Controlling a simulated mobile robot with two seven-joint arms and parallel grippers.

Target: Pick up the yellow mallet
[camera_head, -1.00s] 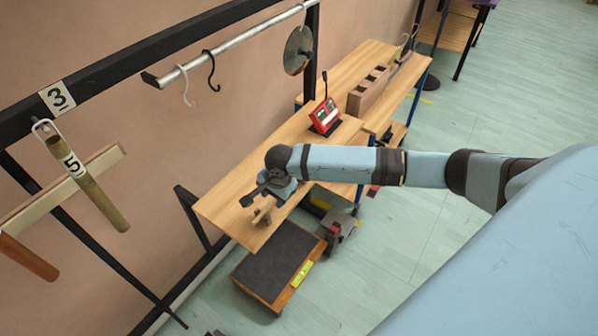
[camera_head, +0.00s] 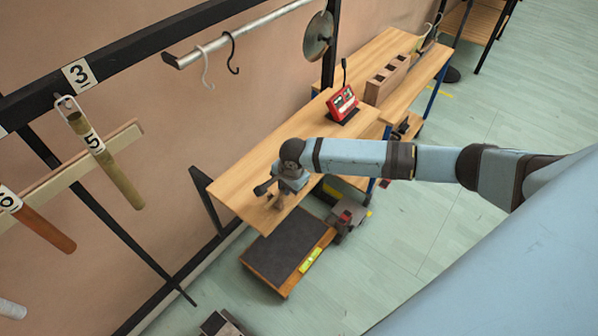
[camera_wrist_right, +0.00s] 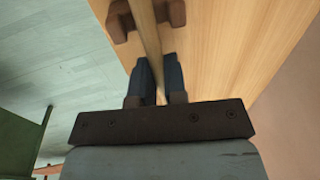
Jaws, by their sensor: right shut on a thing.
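My right gripper (camera_wrist_right: 159,72) is shut on a thin, straight stick (camera_wrist_right: 151,42), the handle of the mallet. The handle runs up between the fingers and out of the top of the right wrist view. No mallet head shows, and the handle looks brownish rather than clearly yellow. In the head view my right gripper (camera_head: 268,189) is low over the near end of the wooden table (camera_head: 235,192). The mallet is too small and covered to make out there. My left gripper is not in view.
Dark brown blocks (camera_wrist_right: 121,22) flank the handle on the table. A red device (camera_head: 342,103) and a wooden box with openings (camera_head: 387,80) stand farther back. A dark-topped low platform (camera_head: 283,250) is below the near end. Hanging tubes (camera_head: 107,163) are at left.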

